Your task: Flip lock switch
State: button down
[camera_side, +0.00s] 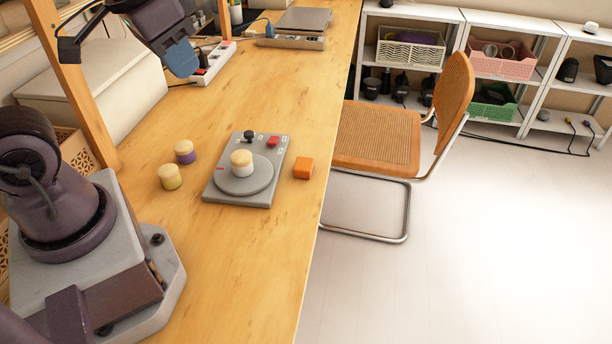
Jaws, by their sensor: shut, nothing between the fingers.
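A grey device (232,193) lies on the wooden table near the middle of the side view. Near its far edge are a small black knob-like switch (249,135) and a red piece (272,141). Which one is the lock switch is not clear from here. A round grey disc (260,181) on the device carries a white cylinder with a pale wooden top (241,158). My gripper (183,59) is at the upper left, above the table and well apart from the device. It looks shut and empty; its fingertips are hard to make out.
A purple cylinder (185,158) and a yellow cylinder (171,184), both pale-topped, stand left of the device. An orange block (303,168) sits right of it, near the table edge. A wooden post (75,90) rises at left. A chair (385,135) stands beside the table.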

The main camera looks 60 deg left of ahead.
jog(key=s+d+r+t, duration=0.1)
jog(key=s+r, duration=0.1)
jog(key=m+g+h, duration=0.2)
jog(key=m+g, duration=0.3)
jog(key=g, duration=0.2)
send_over(270, 143)
jog(key=a, duration=0.1)
jog(key=w+a+f+x, duration=0.1)
jog(key=w+a+x, duration=0.15)
jog(key=x, duration=1.55)
jog(key=w+a+m, duration=0.1)
jog(key=w+m, duration=0.2)
jog(key=m, duration=0.2)
jog(key=shift+n, duration=0.3)
jog(key=x, duration=1.3)
jog(key=shift+w+a, duration=0.15)
